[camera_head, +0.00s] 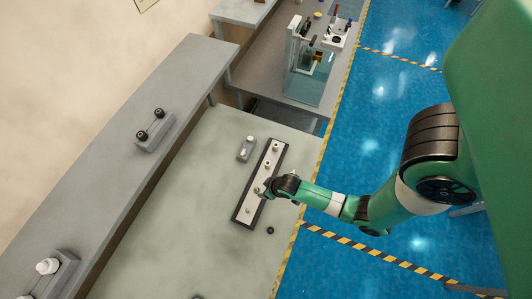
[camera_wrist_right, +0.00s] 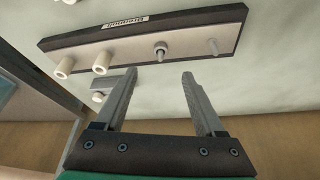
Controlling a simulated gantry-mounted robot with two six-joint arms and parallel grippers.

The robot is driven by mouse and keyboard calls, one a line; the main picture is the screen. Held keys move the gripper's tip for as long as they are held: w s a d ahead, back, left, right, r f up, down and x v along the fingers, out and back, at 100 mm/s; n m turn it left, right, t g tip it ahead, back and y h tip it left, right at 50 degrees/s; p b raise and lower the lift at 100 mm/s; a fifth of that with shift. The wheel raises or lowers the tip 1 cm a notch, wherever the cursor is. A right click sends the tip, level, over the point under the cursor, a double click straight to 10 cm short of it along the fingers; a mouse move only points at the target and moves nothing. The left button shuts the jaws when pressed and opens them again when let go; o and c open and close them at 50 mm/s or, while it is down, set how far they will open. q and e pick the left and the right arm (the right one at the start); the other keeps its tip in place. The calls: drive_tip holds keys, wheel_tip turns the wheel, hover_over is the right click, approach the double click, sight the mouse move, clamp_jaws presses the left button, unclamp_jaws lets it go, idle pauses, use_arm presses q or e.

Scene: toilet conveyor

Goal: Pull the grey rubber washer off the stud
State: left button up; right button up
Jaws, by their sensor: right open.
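A dark-bordered board (camera_head: 238,219) with a row of studs lies on the pale table, and its dark edge also shows in the right wrist view (camera_wrist_right: 70,44). In the wrist view a metal stud (camera_wrist_right: 161,47) carries a small grey collar, which looks like the grey washer (camera_wrist_right: 160,56); it is too small to be certain. A bare stud (camera_wrist_right: 211,46) stands to its right. My right gripper (camera_wrist_right: 159,75) is open and empty, its fingertips either side of and short of the collared stud. In the head view my right gripper (camera_head: 261,191) is over the board's middle. My left gripper is not in view.
White cylinders (camera_wrist_right: 64,68) stand on the board's left part in the wrist view. A small grey block (camera_head: 246,149) with a white top sits beside the board. A dark round piece (camera_head: 270,231) lies on the table near its right edge. The table left of the board is clear.

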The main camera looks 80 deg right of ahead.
sight(257, 189)
drive_tip(key=b+x, duration=0.9)
drive_tip(key=x, duration=0.2)
drive_tip(key=shift+a, duration=0.1)
drive_tip(key=shift+w+f, duration=0.2)
drive_tip(key=shift+f, duration=0.15)
clamp_jaws()
drive_tip(key=shift+r+p, duration=0.5)
drive_tip(key=shift+r, duration=0.25)
idle(0.6)
drive_tip(key=shift+r+p, duration=2.75)
